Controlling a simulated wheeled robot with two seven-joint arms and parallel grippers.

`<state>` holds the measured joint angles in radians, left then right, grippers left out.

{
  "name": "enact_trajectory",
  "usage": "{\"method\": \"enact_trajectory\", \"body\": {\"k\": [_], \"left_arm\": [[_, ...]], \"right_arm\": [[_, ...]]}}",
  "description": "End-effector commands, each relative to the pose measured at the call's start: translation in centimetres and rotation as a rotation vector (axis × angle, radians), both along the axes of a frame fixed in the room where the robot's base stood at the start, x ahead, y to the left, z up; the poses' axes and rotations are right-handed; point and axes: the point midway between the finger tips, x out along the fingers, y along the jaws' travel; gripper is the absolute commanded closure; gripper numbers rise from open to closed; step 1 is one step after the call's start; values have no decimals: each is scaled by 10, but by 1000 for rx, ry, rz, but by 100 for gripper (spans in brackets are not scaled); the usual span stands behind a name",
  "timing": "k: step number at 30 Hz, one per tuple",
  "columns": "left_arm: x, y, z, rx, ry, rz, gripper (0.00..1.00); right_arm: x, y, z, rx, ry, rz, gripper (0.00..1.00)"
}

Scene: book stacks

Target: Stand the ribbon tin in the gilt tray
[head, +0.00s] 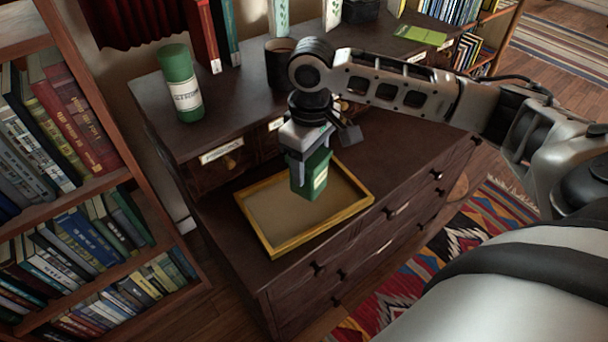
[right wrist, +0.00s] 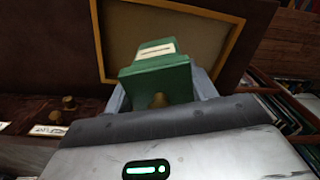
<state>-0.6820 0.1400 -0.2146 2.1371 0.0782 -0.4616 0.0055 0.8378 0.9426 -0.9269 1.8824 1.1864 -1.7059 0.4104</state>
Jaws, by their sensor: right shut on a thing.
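The ribbon tin (head: 313,176) is a green box with a pale label. My right gripper (head: 306,176) is shut on it and holds it upright over the gilt tray. In the right wrist view the green tin (right wrist: 158,78) sits between the fingers, with a small brass-coloured knob facing the camera. The gilt tray (head: 262,233) has a gold rim and a tan floor and lies on the lower top of the dark cabinet. Its rim also shows in the right wrist view (right wrist: 232,45). Whether the tin touches the tray floor is hard to tell. My left gripper is not in view.
A green cylindrical canister (head: 181,84) with a white label and a dark cup (head: 280,62) stand on the raised shelf behind the tray. Upright books (head: 203,35) stand behind them. A bookcase (head: 75,160) is at the left. The tray's floor around the tin is clear.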

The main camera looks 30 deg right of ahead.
Motion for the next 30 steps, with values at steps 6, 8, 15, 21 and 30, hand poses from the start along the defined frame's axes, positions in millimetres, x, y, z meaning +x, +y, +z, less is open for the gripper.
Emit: {"method": "enact_trajectory", "body": {"k": [6,8,15,21,30], "left_arm": [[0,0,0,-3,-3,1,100],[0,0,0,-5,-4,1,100],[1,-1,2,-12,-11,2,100],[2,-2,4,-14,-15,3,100],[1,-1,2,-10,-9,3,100]], "right_arm": [[9,5,-11,2,-2,1,67],[13,8,-18,0,-1,1,67],[11,6,-46,-1,-3,0,67],[11,6,-45,0,-2,1,67],[10,6,-48,0,-1,1,22]]}}
